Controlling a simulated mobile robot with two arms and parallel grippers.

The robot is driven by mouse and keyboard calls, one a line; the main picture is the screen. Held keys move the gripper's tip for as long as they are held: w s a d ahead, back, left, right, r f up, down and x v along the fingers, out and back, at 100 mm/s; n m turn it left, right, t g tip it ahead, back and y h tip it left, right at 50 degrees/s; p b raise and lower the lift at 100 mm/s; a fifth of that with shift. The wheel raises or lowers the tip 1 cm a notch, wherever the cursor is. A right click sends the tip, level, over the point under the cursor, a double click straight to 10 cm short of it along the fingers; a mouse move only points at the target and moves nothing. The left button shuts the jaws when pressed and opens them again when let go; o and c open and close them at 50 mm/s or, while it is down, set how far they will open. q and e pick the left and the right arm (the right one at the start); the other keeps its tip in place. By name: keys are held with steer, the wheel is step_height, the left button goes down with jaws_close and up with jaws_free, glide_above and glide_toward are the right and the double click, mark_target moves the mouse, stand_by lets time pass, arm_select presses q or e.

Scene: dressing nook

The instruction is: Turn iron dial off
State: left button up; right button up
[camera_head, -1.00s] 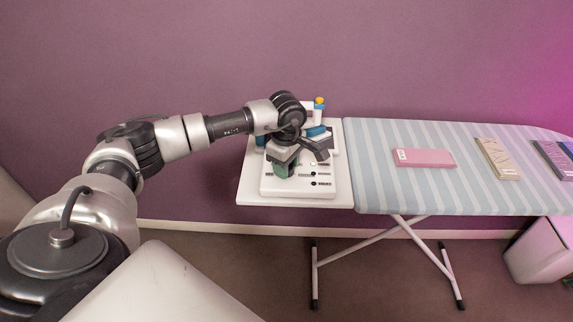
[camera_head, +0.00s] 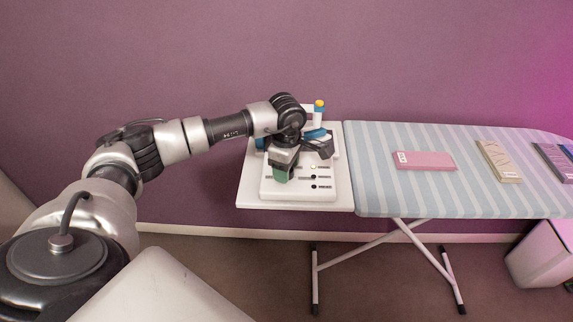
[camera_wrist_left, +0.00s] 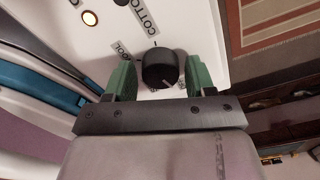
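The iron dial (camera_wrist_left: 160,67) is a round black knob on the white iron base panel (camera_wrist_left: 190,20). It sits between the green fingertips of my left gripper (camera_wrist_left: 159,75) in the wrist view, with narrow gaps on both sides. A pale mark on the dial points to the lower right. Labels beside it read COTTON and partly "OOL". In the head view my left gripper (camera_head: 302,160) is over the front panel of the iron station (camera_head: 272,190), fingers apart, and it hides the dial. My right gripper is out of view.
The iron (camera_head: 318,130) with blue parts stands behind my gripper. The striped ironing board (camera_head: 375,190) extends right, carrying a pink box (camera_head: 425,160) and a beige box (camera_head: 498,160). A white bin (camera_head: 540,255) stands below.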

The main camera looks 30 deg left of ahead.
arm_select(q)
steer(key=shift+o, duration=0.8)
step_height(320, 180, up, 11)
steer(key=b, duration=0.1)
steer(key=shift+d+f, duration=0.1)
